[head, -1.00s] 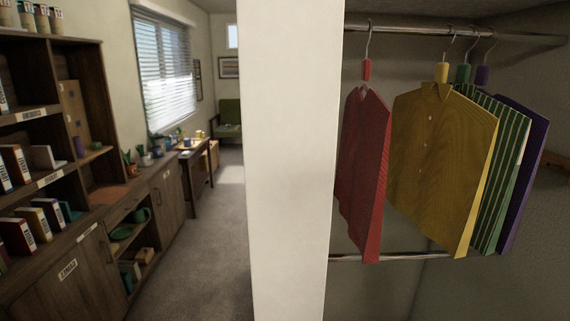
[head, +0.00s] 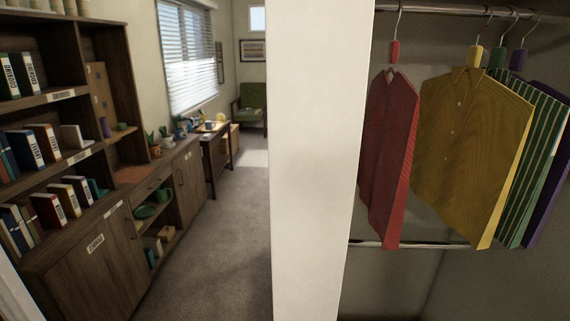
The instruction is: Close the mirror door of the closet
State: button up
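The closet interior is open to view on the right, with a red shirt (head: 388,150), a yellow shirt (head: 465,150), a green striped shirt (head: 530,150) and a purple garment (head: 553,165) on hangers. They hang from an upper rail (head: 440,10), and a lower rail (head: 425,245) runs beneath them. No mirror surface shows in the head view, so I cannot tell where the mirror door is. A pale upright panel or wall end (head: 312,160) stands at the closet's left side. My gripper is not in view.
A dark wooden bookshelf with cabinets (head: 85,255) lines the left wall. Beyond it are a desk (head: 217,160), a green chair (head: 251,108) and a window with blinds (head: 187,60). The grey carpet (head: 210,245) between bookshelf and pale panel is clear. A pale edge (head: 18,295) shows at lower left.

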aim_at(160, 159)
jog(key=k+j, duration=0.1)
jog(key=j, duration=0.55)
jog(key=k+j+u, duration=0.15)
jog(key=j, duration=0.55)
jog(key=i, duration=0.05)
